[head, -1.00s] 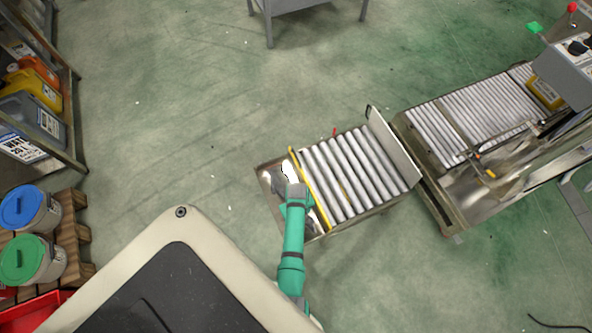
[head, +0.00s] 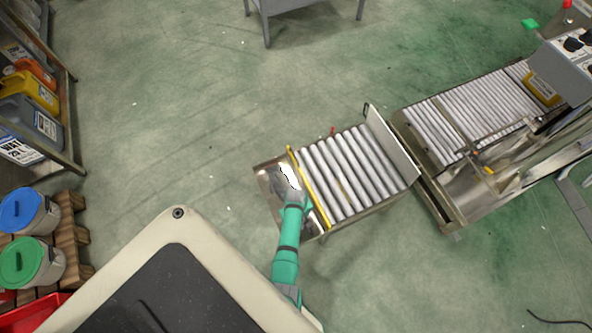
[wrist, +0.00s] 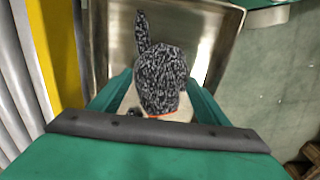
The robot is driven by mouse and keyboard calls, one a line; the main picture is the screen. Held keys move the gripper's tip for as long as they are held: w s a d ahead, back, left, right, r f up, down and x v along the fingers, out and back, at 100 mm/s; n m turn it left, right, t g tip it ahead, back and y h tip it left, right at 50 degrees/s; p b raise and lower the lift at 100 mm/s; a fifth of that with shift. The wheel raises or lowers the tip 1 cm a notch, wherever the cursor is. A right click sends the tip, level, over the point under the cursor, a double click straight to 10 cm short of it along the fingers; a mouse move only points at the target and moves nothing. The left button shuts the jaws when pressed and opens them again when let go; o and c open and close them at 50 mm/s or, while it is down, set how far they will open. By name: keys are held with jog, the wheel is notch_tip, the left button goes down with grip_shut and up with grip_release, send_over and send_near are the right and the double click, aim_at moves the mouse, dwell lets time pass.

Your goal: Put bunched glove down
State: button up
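The bunched glove (wrist: 161,75) is speckled black and grey, with a pale cuff edged in orange. One finger of it sticks up in the wrist view. My gripper (wrist: 160,88) has its teal fingers on either side of the glove, and they look pressed against its sides. The glove is over a shallow metal tray (wrist: 118,40); I cannot tell whether it touches the floor of the tray. In the head view my gripper (head: 291,192) is over the tray (head: 266,174) at the conveyor's left end, and the glove is not clear there.
A yellow bar (head: 308,188) divides the tray from the rollers (head: 350,170). An upright plate (head: 392,148) stands at the conveyor's right end. A second roller machine (head: 470,120) is farther right. Blue-lidded (head: 22,210) and green-lidded (head: 25,262) buckets stand at left. Open floor lies behind the tray.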

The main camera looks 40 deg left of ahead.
jog(key=shift+o, duration=1.2)
jog(key=shift+r, duration=0.1)
jog(key=shift+r, duration=0.25)
notch_tip(320, 180, up, 12)
jog(key=shift+f, duration=0.2)
